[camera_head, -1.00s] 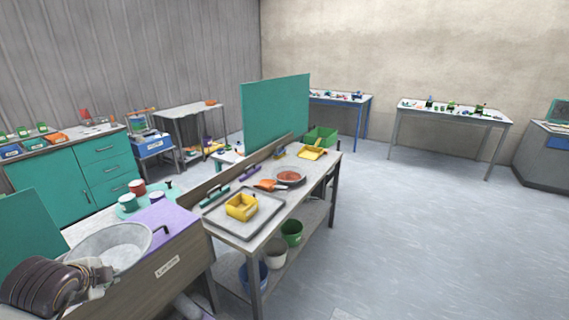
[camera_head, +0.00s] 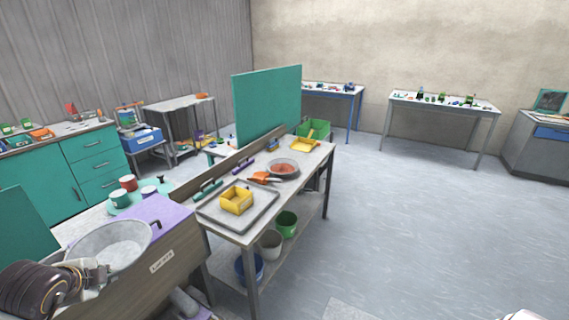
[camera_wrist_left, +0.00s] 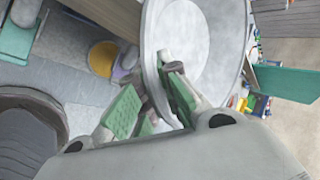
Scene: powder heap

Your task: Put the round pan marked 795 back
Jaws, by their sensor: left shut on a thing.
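A round grey metal pan (camera_head: 112,242) is held by its rim in my left gripper (camera_head: 98,272), at the lower left of the head view. No number is readable on it. In the left wrist view the pan (camera_wrist_left: 205,40) shows tilted, with its rim between the green-padded fingers of the left gripper (camera_wrist_left: 155,100). The gripper is shut on this rim. Another round pan (camera_head: 283,174) with reddish powder stands on the workbench (camera_head: 232,226).
A grey tray (camera_head: 252,222) with a yellow box (camera_head: 236,199) lies on the workbench. An orange scoop (camera_head: 262,178) is beside the powder pan. A purple mat (camera_head: 163,214) and cups on a teal plate (camera_head: 118,200) are behind the held pan.

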